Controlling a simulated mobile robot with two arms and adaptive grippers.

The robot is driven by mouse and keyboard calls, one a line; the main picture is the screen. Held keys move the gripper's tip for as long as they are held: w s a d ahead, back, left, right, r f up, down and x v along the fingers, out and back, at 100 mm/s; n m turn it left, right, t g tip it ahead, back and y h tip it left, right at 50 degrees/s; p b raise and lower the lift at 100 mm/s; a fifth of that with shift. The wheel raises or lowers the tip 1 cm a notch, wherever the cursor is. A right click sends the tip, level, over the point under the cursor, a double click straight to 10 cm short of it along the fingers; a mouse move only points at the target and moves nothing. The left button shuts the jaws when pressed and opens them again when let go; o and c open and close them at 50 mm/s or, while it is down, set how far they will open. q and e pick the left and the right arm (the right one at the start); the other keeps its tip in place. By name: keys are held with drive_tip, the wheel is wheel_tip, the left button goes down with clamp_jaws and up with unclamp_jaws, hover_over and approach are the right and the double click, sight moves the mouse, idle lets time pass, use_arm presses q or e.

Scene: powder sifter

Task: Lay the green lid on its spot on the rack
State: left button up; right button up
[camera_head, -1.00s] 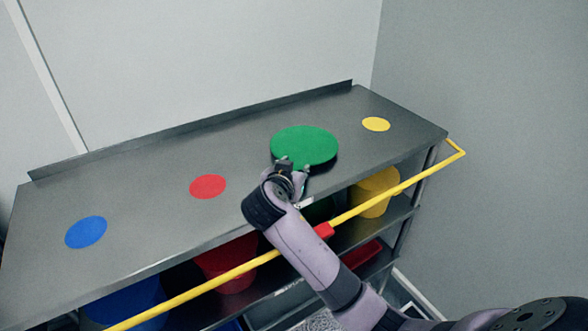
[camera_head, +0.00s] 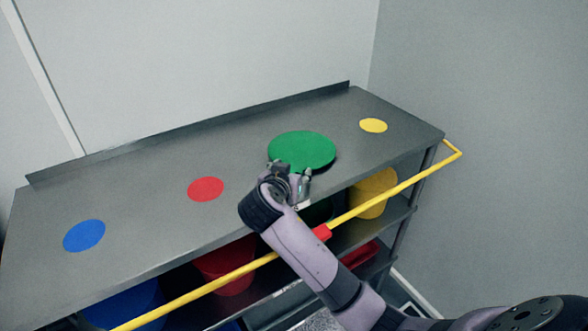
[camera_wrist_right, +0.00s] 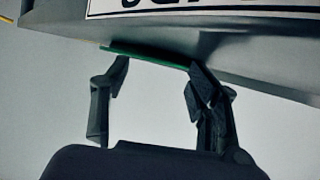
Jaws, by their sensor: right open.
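The green lid (camera_head: 303,150) is a flat round disc at the front of the rack's grey metal top (camera_head: 240,165), between the red and yellow spots. It appears to lie flat on the top; any spot beneath it is hidden. In the right wrist view the lid (camera_wrist_right: 145,57) shows as a thin green edge against the metal. My right gripper (camera_head: 291,173) is open at the lid's near edge. Its two fingers stand apart in the wrist view (camera_wrist_right: 156,75), just short of or at the rim; exact contact is unclear. My left gripper is not in view.
A blue spot (camera_head: 84,236), a red spot (camera_head: 205,189) and a yellow spot (camera_head: 373,125) are bare. A yellow rail (camera_head: 400,189) runs along the front. Blue, red and yellow containers (camera_head: 370,196) stand on the shelf below. A raised edge (camera_head: 190,133) closes the back.

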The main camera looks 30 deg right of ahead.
drive_tip(key=b+v, duration=0.2)
drive_tip(key=v, duration=0.8)
drive_tip(key=shift+s+a+r, duration=0.15)
drive_tip(key=shift+a+r, duration=0.1)
drive_tip(key=shift+s+a+r, duration=0.3)
drive_tip(key=shift+s+r, duration=0.05)
drive_tip(key=shift+s, duration=0.05)
